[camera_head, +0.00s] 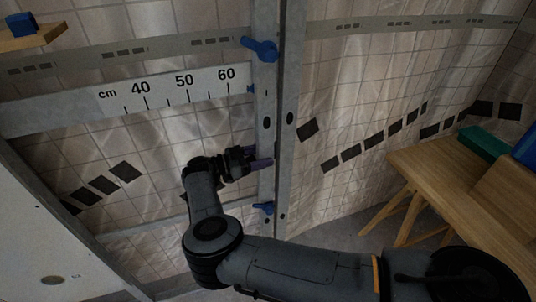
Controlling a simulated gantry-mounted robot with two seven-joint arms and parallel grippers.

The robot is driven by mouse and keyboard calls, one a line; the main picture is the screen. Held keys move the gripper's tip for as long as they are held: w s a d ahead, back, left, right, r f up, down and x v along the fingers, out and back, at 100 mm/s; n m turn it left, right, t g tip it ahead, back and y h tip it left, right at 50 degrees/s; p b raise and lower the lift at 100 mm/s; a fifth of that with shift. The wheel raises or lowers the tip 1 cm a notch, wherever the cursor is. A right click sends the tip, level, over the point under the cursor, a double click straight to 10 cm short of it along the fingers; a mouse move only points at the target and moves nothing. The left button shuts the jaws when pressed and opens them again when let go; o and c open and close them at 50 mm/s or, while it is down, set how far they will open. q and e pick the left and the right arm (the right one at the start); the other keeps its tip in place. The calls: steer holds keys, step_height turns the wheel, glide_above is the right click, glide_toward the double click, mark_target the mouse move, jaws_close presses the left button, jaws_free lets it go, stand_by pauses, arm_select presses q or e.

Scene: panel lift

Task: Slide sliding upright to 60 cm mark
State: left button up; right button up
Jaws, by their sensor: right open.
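The sliding upright (265,95) is a grey metal post with blue clamp handles, standing just right of the printed scale's end. The white scale (165,93) reads 40, 50 and 60 cm, and the 60 label lies a little left of the post. My right gripper (257,158) is open, at the left side of the post below the scale. Its fingers are close to the post; I cannot tell whether they touch it. My left gripper is not in view.
A second grey post (291,120) stands just right of the upright. A wooden table (425,165) with a green box (484,144) is at the right. A wooden shelf (40,38) with a blue block is at top left. A tiled, sheet-covered wall is behind.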

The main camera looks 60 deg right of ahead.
steer(key=shift+x, duration=1.3)
jaws_close()
